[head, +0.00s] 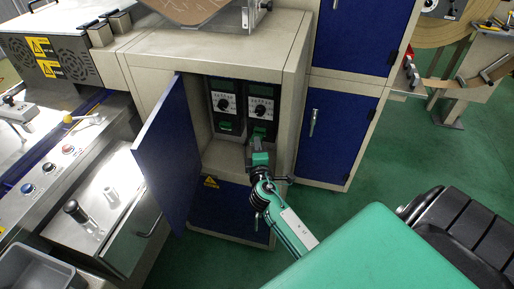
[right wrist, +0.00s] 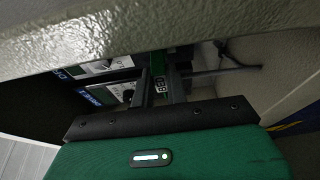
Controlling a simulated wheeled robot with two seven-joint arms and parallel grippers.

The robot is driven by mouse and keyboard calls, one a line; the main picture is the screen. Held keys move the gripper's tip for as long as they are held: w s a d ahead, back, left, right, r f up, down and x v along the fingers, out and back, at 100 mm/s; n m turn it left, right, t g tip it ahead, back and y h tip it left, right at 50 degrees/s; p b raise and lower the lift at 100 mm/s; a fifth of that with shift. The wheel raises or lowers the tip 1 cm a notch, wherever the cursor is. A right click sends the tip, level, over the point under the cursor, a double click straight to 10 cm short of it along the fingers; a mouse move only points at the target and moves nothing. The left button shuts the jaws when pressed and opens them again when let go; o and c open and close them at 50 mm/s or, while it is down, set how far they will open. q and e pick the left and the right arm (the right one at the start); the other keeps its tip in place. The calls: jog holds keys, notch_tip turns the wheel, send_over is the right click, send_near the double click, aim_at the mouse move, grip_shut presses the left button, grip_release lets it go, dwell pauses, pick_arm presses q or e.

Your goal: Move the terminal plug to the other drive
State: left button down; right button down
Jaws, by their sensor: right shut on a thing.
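Two dark drives stand side by side inside the open cabinet, the left drive (head: 224,101) and the right drive (head: 261,107), each with a white dial panel and knob. A green terminal (head: 226,126) shows at the foot of the left drive. The green terminal plug (head: 259,131) is at the foot of the right drive. My right gripper (head: 259,146) reaches into the cabinet and is shut on the plug. The right wrist view shows the plug (right wrist: 158,60) between the gripper's dark fingers (right wrist: 161,82). Whether the plug is fully seated is hidden. My left gripper is out of view.
The blue cabinet door (head: 168,150) stands open left of my right arm. The cabinet's walls and top edge (right wrist: 200,25) lie close around the gripper.

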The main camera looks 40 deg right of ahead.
jog(key=shift+w+d, duration=0.55)
jog(key=shift+d, duration=0.1)
jog(key=c, duration=1.3)
grip_release()
pick_arm(q)
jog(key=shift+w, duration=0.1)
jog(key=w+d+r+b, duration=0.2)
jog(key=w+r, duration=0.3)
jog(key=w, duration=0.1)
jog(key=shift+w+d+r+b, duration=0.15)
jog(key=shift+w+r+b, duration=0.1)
jog(key=shift+b, duration=0.05)
pick_arm(e)
jog(key=v, duration=1.3)
jog(key=shift+s+a, duration=0.25)
jog(key=shift+s, duration=0.05)
